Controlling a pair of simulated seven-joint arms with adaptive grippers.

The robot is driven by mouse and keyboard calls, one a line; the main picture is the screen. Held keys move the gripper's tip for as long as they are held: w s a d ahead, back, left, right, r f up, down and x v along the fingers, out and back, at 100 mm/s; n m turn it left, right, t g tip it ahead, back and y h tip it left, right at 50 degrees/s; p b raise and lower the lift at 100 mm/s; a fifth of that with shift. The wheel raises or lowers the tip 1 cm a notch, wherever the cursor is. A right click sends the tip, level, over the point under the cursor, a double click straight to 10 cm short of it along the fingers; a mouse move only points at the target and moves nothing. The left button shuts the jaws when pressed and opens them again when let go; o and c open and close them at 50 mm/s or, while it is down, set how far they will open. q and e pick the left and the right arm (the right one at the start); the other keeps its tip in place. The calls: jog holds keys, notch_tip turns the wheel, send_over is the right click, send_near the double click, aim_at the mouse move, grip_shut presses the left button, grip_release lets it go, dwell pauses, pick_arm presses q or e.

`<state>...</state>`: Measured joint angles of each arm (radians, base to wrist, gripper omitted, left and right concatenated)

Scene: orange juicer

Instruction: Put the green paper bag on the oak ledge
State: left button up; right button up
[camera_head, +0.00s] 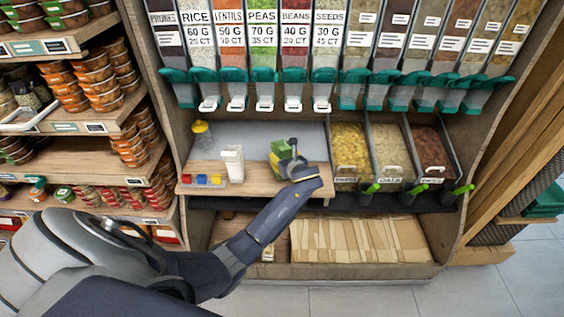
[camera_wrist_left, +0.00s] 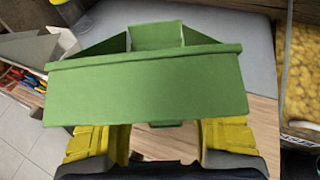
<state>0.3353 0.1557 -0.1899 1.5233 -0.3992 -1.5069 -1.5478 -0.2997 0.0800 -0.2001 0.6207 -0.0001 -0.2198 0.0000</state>
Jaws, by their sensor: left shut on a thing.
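The green paper bag (camera_head: 281,147) is at the right part of the oak ledge (camera_head: 253,181), in the grip of my left gripper (camera_head: 279,160). In the left wrist view the bag (camera_wrist_left: 150,88) is upright with its open top facing away, and it spans the yellow fingers of the left gripper (camera_wrist_left: 163,142). The fingers are shut on it. The wooden ledge (camera_wrist_left: 262,110) shows below and beside the bag. I cannot tell whether the bag's base touches the wood. My right gripper is in neither view.
A white container (camera_head: 233,163) and small coloured blocks (camera_head: 203,179) stand left of the bag. A yellow-topped jar (camera_head: 201,134) is behind them. Bins of dry goods (camera_head: 350,155) adjoin on the right. Dispensers with green spouts (camera_head: 264,88) hang above. Bare ledge shows between container and bag.

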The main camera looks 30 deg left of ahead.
pick_arm(q)
jog(key=shift+f, duration=1.25)
jog(key=shift+f, duration=0.1)
jog(key=o, duration=1.3)
